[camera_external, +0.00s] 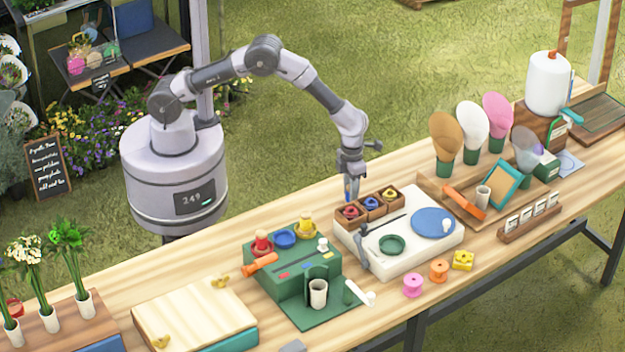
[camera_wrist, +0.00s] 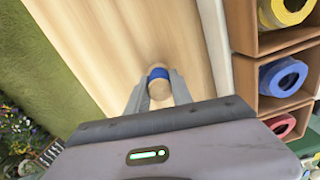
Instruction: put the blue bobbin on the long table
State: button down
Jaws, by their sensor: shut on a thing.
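My gripper (camera_external: 352,192) shows in the external view just behind the small wooden compartments, pointing down over the back edge area of the long table (camera_external: 500,262). In the wrist view my gripper (camera_wrist: 158,92) is shut on the blue bobbin (camera_wrist: 158,74), a small piece with pale wooden ends and a blue band. In the external view only a bit of blue shows between the fingers. Bare boards of the long table (camera_wrist: 110,35) lie beneath the bobbin in the wrist view. I cannot tell whether the bobbin touches them.
Wooden compartments (camera_external: 389,191) holding red, blue and yellow rolls stand close beside my gripper, on a white board (camera_external: 455,240). A green stand (camera_external: 265,268) is to the left. Pink, orange and yellow spools (camera_external: 439,270) stand at the front.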

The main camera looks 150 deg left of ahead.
jog(key=c, duration=1.1)
grip_release()
jog(key=shift+f, duration=0.1)
